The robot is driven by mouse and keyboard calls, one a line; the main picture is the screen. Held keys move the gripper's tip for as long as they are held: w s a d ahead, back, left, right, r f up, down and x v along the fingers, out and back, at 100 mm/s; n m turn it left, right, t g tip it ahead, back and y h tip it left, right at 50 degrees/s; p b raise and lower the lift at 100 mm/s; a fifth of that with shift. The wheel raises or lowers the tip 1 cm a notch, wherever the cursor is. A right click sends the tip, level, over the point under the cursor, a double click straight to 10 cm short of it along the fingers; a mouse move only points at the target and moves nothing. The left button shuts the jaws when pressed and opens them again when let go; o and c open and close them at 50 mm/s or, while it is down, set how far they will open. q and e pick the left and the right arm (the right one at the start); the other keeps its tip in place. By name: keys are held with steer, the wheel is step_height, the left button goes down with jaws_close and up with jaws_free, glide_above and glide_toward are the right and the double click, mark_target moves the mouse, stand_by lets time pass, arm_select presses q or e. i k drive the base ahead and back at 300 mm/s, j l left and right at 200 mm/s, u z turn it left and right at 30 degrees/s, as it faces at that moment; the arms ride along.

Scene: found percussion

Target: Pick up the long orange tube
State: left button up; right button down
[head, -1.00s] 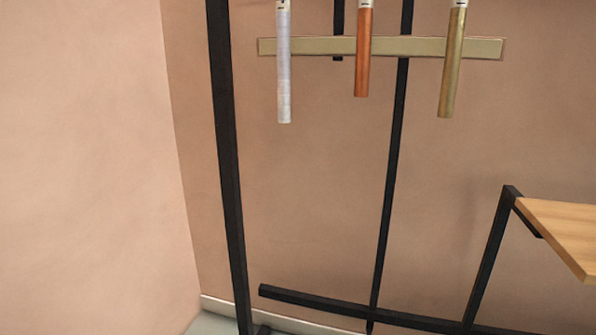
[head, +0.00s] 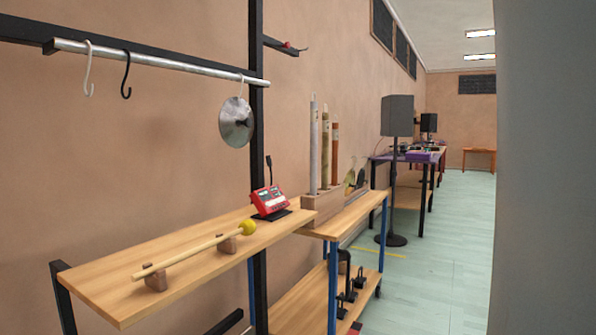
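An orange-brown tube (head: 335,153) stands upright at the right end of a row of tubes in a wooden block (head: 323,208). Beside it stand a gold-coloured tube (head: 325,150) and a taller pale grey tube (head: 314,145). The block rests on a wooden bench with blue legs (head: 350,216). The lower ends of the tubes are hidden in the block. Neither of my grippers shows in the head view.
A wooden shelf (head: 120,285) in front holds a yellow-headed mallet (head: 190,255) on two supports and a red device (head: 269,200). A metal disc (head: 236,122) hangs from a rail (head: 160,62). A speaker (head: 397,115) stands behind. Floor (head: 440,265) is open at right.

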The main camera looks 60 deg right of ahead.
mark_target(334, 129)
steer(key=z, duration=2.15)
steer(key=i+l, duration=0.3)
steer(key=i, duration=0.15)
steer(key=i+l, duration=0.3)
steer(key=i+z, duration=0.05)
steer(key=i, duration=0.05)
